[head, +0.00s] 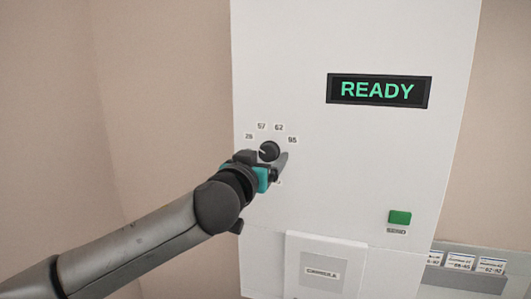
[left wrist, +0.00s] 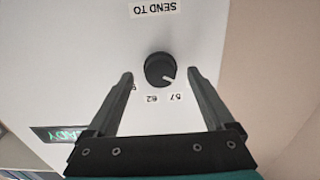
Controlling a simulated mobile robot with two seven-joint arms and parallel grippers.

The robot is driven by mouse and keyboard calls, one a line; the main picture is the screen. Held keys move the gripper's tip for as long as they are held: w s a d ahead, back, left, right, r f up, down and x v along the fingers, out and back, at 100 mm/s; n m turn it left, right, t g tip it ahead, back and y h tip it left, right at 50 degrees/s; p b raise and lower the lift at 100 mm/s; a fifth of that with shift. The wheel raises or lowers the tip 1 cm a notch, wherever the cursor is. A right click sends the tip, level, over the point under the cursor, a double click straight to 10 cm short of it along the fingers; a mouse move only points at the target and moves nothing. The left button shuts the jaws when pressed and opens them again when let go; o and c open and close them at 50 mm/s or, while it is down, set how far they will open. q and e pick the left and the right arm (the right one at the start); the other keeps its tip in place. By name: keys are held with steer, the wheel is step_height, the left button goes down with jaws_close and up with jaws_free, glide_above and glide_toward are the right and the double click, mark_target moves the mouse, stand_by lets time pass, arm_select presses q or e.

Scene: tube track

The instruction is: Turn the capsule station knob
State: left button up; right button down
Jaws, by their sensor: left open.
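The knob (head: 269,151) is round and dark, on the white front of the capsule station (head: 340,150). Number labels 26, 57, 62 and 95 sit around it. Its white pointer (left wrist: 169,79) faces the 26 and 57 side; the exact setting is hard to tell. My left gripper (head: 266,160) is open at the knob. In the left wrist view the knob (left wrist: 158,65) lies between the two fingertips, with a gap showing on both sides. One finger hides the 26 label there. My right gripper is not in view.
A display (head: 378,91) on the station reads READY. A green SEND button (head: 400,217) is at lower right, and a raised panel (head: 324,262) is below the knob. A grey rack with labelled cards (head: 460,261) stands at right. Free room lies left of the station.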

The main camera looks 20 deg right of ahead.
arm_select(q)
steer(key=shift+x, duration=0.8)
steer(key=c, duration=1.4)
